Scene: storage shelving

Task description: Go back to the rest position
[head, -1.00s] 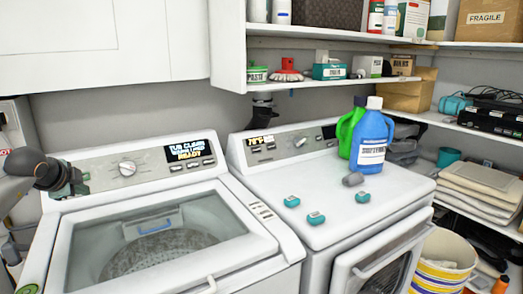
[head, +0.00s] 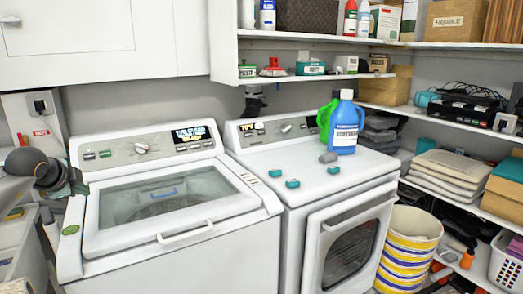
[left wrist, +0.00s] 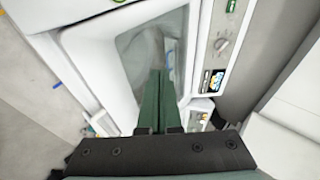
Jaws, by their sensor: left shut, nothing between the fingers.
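My left gripper (head: 76,190) shows at the left edge of the head view, beside the left side of the washing machine (head: 165,268). It is partly hidden by my own dark wrist joint. In the left wrist view its two green fingers (left wrist: 161,78) lie together, with nothing between them. The washer's glass lid (left wrist: 138,45) shows beyond the fingertips, apart from them as far as I can tell. My right gripper is not in view.
A dryer (head: 320,205) stands right of the washer, with blue (head: 343,130) and green bottles, a grey cap and several small teal items on top. A striped basket (head: 405,245) stands beside it. Loaded shelves line the right. A white sink-like unit (head: 15,245) stands left.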

